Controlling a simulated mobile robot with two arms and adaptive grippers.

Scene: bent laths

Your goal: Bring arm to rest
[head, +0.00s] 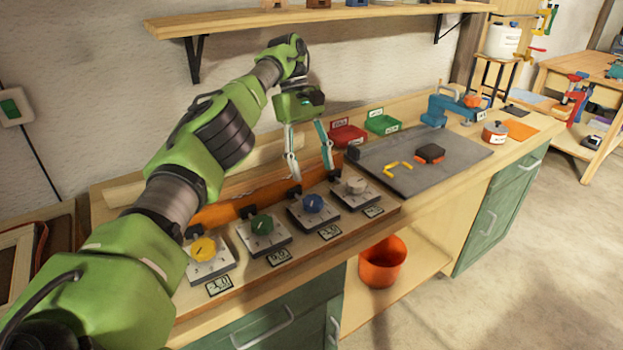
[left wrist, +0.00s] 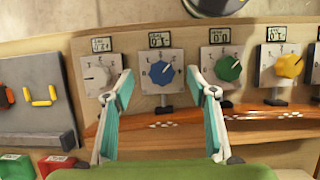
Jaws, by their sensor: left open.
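My left gripper (head: 309,158) is open and empty, pointing down above the back part of the workbench, behind a row of dials. In the left wrist view its two fingers (left wrist: 163,105) stand wide apart on either side of the blue dial (left wrist: 161,74), with nothing between them. In the head view the row runs from a yellow dial (head: 203,249) through a green dial (head: 262,224) and a blue dial (head: 313,203) to a light grey dial (head: 356,185). Each has a small display in front. The right gripper does not show in either view.
An orange wooden lath (head: 235,208) lies behind the dials. A grey mat (head: 440,160) holds yellow pieces and a dark block. Red bin (head: 347,135) and green bin (head: 382,124) stand behind it. A shelf (head: 330,17) overhangs the bench. An orange bucket (head: 382,263) stands below.

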